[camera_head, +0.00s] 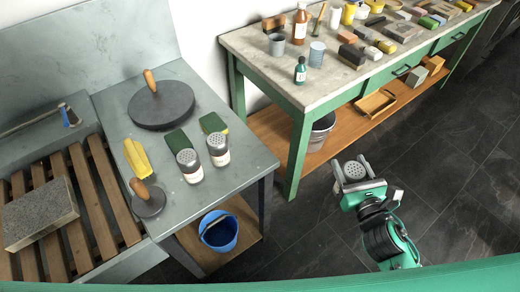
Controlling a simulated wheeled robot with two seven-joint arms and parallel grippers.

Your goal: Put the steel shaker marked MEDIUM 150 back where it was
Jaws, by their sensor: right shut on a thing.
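My right gripper (353,177) is at the right of the view, over the dark floor and clear of both tables. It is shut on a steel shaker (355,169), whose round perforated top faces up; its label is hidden. Two more steel shakers with pale labels stand upright on the grey stone counter (236,171): a left shaker (189,167) and a right shaker (218,151) close beside it. Their label text is too small to read. My left gripper is out of view.
Green-yellow sponges (213,123), a round dark disc (163,107) with a wooden handle and a yellow object (136,156) lie on the counter. A blue bucket (218,231) sits below. A green-framed bench (262,61) holds bottles and blocks. The counter's right front corner is bare.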

